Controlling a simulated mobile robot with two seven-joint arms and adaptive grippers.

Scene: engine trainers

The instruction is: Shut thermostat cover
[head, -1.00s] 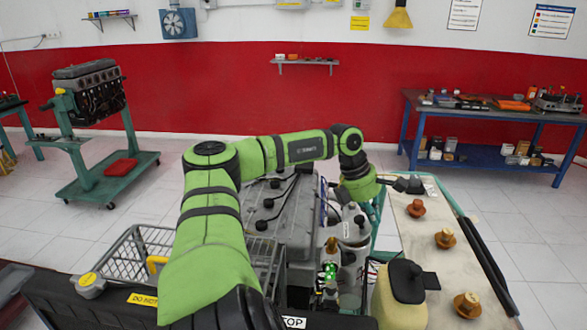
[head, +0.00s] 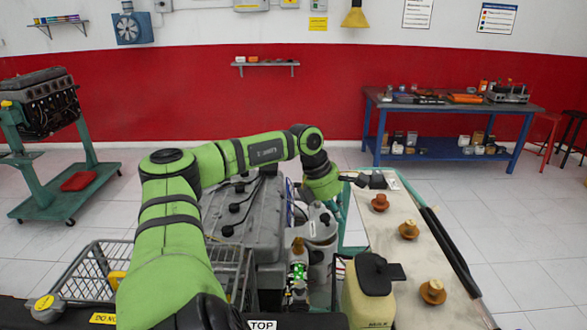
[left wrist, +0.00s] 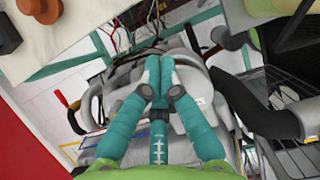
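A grey rounded part (head: 319,223), which looks like the thermostat cover, stands at the right end of the grey engine (head: 245,215). A small brassy piece (head: 297,245) sits just left of it, above a fitting with a green light (head: 298,270). My left gripper is at the grey part; in the head view the green wrist above it mostly hides the fingers. In the left wrist view its teal fingers (left wrist: 159,82) are together over a pale grey rounded part (left wrist: 188,95). I cannot tell whether they touch it. My right gripper does not show.
Several brassy thermostats (head: 409,229) stand on a pale bench top (head: 375,240) to the right. A cream jug with a black cap (head: 370,292) stands close in front. A wire basket (head: 95,275) is at the left. A blue workbench (head: 450,108) is at the back right.

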